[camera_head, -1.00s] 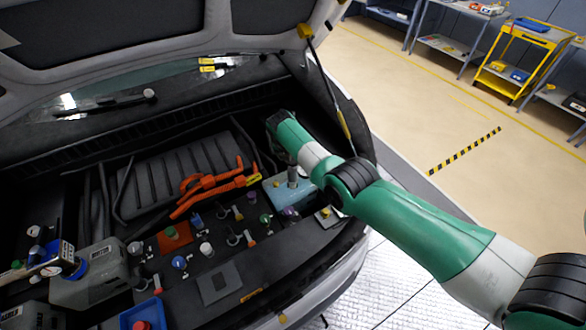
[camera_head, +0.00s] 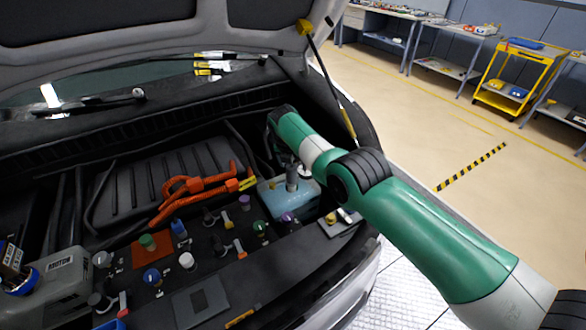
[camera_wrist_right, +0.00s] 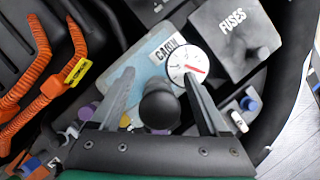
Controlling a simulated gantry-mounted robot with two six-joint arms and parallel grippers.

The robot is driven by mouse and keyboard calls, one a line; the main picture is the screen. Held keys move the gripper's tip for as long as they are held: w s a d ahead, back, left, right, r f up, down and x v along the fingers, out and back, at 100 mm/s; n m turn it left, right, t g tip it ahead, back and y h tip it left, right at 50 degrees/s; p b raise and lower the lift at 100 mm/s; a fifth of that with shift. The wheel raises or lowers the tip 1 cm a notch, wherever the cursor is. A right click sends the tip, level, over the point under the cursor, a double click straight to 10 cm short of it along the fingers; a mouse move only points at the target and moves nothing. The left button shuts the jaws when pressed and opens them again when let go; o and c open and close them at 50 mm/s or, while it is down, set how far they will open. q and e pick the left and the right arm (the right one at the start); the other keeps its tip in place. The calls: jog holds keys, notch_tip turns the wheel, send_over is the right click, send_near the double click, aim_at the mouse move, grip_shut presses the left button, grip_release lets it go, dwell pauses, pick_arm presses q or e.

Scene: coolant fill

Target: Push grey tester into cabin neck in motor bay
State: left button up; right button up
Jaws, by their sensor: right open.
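The grey tester (camera_head: 291,180) stands upright on the light blue cabin tank (camera_head: 272,200) at the right side of the motor bay. In the right wrist view its dark rounded top (camera_wrist_right: 159,106) lies between the two fingers of my right gripper (camera_wrist_right: 159,76). The fingers are open, with a gap on each side of it. A white dial (camera_wrist_right: 187,65) shows just beyond, by the CABIN label (camera_wrist_right: 166,48). The tester hides the neck, so I cannot tell how deep it sits. In the head view my arm mostly hides the right gripper. My left gripper is out of view.
Orange cables (camera_head: 195,187) run left of the tank. A dark FUSES box (camera_wrist_right: 235,35) is close beside it. Several coloured caps (camera_head: 185,262) stand in front. A grey canister (camera_head: 60,285) is at the left, and the raised hood (camera_head: 200,35) hangs above.

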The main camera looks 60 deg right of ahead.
grip_shut()
dwell(0.3)
jog(key=c, duration=1.1)
grip_release()
jog(key=shift+c, duration=0.2)
jog(key=o, duration=1.1)
jog(key=shift+f, duration=0.1)
jog(key=p+v, duration=0.3)
jog(key=p, duration=0.3)
jog(key=p+v, duration=0.3)
jog(key=p, duration=0.3)
jog(key=shift+w+d+r, duration=0.1)
jog(key=shift+r, duration=0.3)
jog(key=p+v, duration=0.2)
jog(key=v, duration=0.2)
jog(key=shift+a+r+p, duration=0.2)
jog(key=shift+a+p, duration=0.1)
jog(key=shift+p, duration=0.1)
jog(key=shift+o, duration=0.4)
jog(key=shift+a+r, duration=0.15)
jog(key=shift+r, duration=0.05)
